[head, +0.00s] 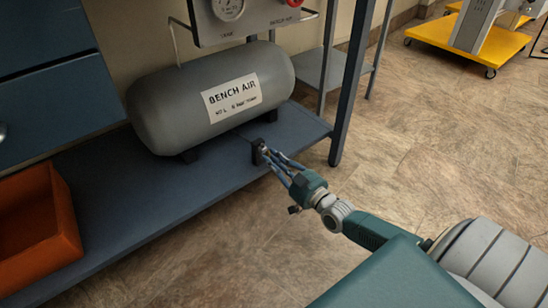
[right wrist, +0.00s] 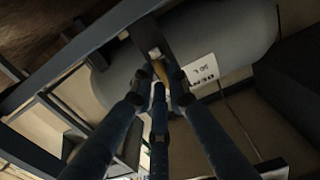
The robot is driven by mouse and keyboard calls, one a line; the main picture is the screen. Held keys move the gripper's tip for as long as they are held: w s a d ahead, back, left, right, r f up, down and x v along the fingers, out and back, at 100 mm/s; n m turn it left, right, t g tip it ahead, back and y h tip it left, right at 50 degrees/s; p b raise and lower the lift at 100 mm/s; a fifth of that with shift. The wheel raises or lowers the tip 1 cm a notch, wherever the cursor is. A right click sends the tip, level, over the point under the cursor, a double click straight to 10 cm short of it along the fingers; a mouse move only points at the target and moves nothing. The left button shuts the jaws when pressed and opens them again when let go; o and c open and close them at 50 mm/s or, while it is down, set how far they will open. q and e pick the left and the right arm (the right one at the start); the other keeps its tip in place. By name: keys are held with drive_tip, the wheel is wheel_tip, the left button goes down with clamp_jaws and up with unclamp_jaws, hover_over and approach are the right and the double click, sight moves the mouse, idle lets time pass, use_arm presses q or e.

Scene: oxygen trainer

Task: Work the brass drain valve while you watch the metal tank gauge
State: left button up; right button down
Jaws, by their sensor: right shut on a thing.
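The metal tank gauge (head: 228,8) is a round white dial on the grey panel, cut by the top edge of the head view; its reading is too small to make out. The brass drain valve (right wrist: 161,72) shows as a small yellowish piece between my fingers in the right wrist view. In the head view it is hidden by my fingertips. My right gripper (head: 264,154) reaches to the shelf's front edge below the tank, its fingers closed on the valve. It also shows in the right wrist view (right wrist: 160,88). My left gripper is not in view.
The grey BENCH AIR tank (head: 165,98) lies on the blue shelf (head: 120,205). An orange bin (head: 62,225) stands on the shelf at left. A blue table leg (head: 350,85) rises right of the tank. A yellow cart (head: 470,45) is far right; the floor between is clear.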

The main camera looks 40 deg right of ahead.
drive_tip(key=c, duration=1.7)
unclamp_jaws()
drive_tip(key=s, duration=0.8)
drive_tip(key=s+d, duration=0.1)
drive_tip(key=s, duration=0.3)
